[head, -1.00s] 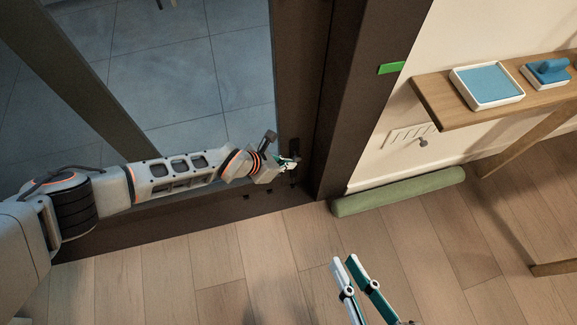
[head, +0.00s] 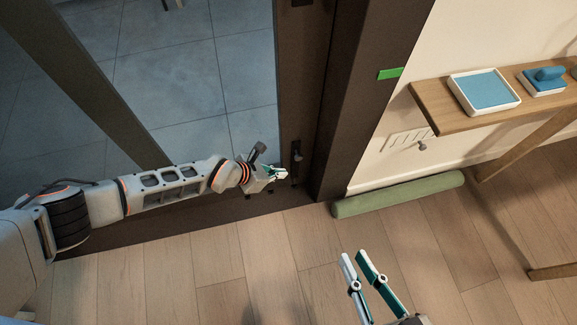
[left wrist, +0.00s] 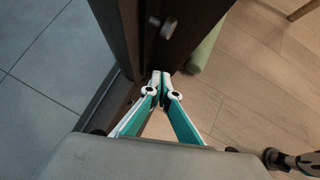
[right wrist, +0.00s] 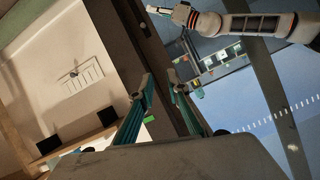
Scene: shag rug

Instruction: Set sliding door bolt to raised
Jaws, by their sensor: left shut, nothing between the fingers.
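The door bolt (head: 296,157) is a small dark fitting with a round knob, low on the brown sliding door's right-hand stile. Its knob also shows in the left wrist view (left wrist: 168,29), just beyond my fingertips. I cannot clearly tell its height setting. My left gripper (head: 284,174) is shut and empty, slightly left of and below the bolt in the head view and apart from it. In the left wrist view its tips (left wrist: 160,76) meet.
A green roll (head: 400,193) lies on the floor along the wall, right of the door frame (head: 345,110). The floor in front is clear.

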